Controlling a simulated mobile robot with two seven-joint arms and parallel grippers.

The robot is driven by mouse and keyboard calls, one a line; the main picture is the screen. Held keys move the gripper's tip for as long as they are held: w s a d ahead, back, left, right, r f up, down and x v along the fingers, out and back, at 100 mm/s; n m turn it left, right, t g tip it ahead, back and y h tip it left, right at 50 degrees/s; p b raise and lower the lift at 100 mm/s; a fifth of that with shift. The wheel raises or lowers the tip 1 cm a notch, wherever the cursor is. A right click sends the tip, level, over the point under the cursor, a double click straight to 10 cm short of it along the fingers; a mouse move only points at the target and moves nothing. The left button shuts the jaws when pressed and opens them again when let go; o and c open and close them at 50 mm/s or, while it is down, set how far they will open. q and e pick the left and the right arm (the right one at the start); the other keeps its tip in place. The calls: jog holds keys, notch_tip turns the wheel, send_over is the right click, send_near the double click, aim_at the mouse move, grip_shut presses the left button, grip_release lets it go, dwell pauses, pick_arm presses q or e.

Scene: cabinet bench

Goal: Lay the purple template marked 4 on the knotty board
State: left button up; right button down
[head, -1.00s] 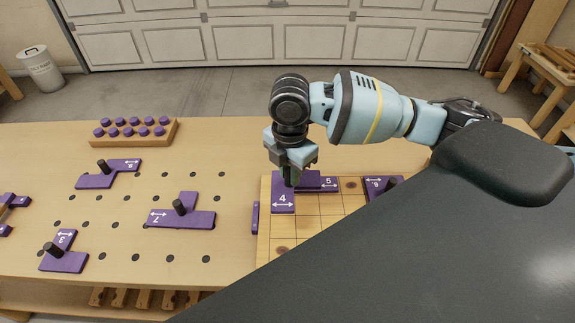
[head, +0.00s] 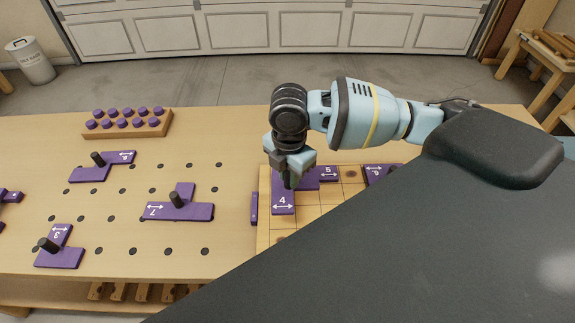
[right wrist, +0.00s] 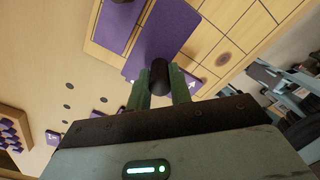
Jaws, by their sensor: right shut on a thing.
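The purple template marked 4 (head: 283,203) is at the far left corner of the knotty board (head: 264,238), a light gridded board with dark knots. My right gripper (head: 288,182) points down at it. In the right wrist view its green fingers (right wrist: 160,88) are shut on the template's dark peg (right wrist: 160,72). The template looks flat and level with the grid. I cannot tell whether it touches the board. My left gripper is not in view.
On the board, template 5 (head: 328,174) is beside template 4, and template 6 (head: 373,173) lies farther right, partly hidden. Template 7 (head: 180,211), template 3 (head: 60,256) and another (head: 90,174) lie left. A purple strip (head: 254,208) is by the board's left edge. A peg block (head: 128,124) stands behind.

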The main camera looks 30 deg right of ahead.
aim_at(289, 189)
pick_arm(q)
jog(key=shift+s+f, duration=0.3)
pick_arm(e)
jog(key=shift+f, duration=1.65)
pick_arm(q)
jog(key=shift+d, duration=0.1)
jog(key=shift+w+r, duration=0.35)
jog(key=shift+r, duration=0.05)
pick_arm(e)
jog(key=shift+r, duration=0.1)
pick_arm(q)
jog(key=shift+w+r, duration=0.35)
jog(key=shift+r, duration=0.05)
pick_arm(e)
jog(key=shift+f, duration=0.4)
jog(key=shift+f, duration=0.75)
dwell(0.9)
pick_arm(q)
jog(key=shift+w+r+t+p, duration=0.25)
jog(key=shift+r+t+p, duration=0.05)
jog(key=shift+p, duration=0.1)
dwell(1.4)
pick_arm(e)
jog(key=c, duration=0.8)
grip_release()
